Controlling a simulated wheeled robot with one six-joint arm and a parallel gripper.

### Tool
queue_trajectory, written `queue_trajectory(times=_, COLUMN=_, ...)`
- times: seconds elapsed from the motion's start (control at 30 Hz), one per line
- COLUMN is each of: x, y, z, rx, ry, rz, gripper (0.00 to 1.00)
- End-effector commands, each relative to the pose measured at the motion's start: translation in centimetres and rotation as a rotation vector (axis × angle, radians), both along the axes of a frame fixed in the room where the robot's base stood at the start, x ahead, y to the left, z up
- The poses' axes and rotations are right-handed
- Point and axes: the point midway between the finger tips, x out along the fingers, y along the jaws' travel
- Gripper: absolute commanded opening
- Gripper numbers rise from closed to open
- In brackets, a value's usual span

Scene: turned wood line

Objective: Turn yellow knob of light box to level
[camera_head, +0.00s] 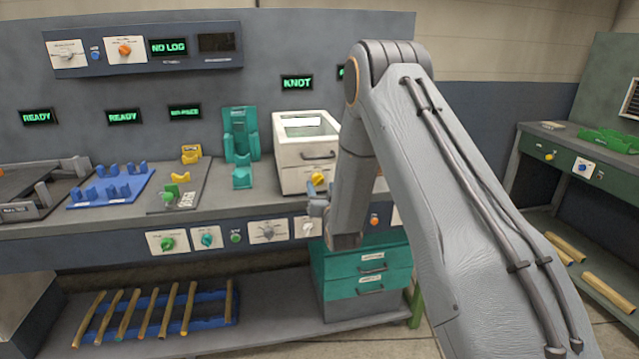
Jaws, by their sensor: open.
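The light box appears to be the white box (291,178) on the bench, with a pale window on its sloped top and a dark handle on its front. A yellow knob (319,179) sits low on its front, to the right. The knob's exact angle is too small to read. My gripper (316,203) shows as a small grey shape just below the knob, at the end of my arm. It is open, with nothing seen between its fingers. Whether it touches the knob cannot be told. My arm hides the right side of the box.
A teal stand (240,135) is left of the box. The bench front carries several knobs, including a green one (167,243). Teal drawers (365,268) stand below. A blue rack (205,323) holds wooden sticks. A green bench (567,150) is at right.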

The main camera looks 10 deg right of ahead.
Motion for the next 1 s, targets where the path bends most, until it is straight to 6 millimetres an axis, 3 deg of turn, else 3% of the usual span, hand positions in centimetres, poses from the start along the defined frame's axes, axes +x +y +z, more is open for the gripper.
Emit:
queue_trajectory(times=0.23, x=2.7, y=0.0, z=0.0, rx=0.000, ry=0.002, rz=0.000, gripper=0.51)
queue_trajectory(times=0.57, x=3.2, y=0.0, z=0.0, rx=0.000, ry=0.001, rz=-0.001, gripper=0.51)
queue_trajectory(times=0.63, x=3.2, y=0.0, z=0.0, rx=0.000, ry=0.001, rz=-0.001, gripper=0.44)
queue_trajectory(times=0.83, x=3.2, y=0.0, z=0.0, rx=0.000, ry=0.001, rz=-0.001, gripper=0.10)
queue_trajectory(times=1.0, x=3.2, y=0.0, z=0.0, rx=-0.003, ry=0.001, rz=-0.001, gripper=0.10)
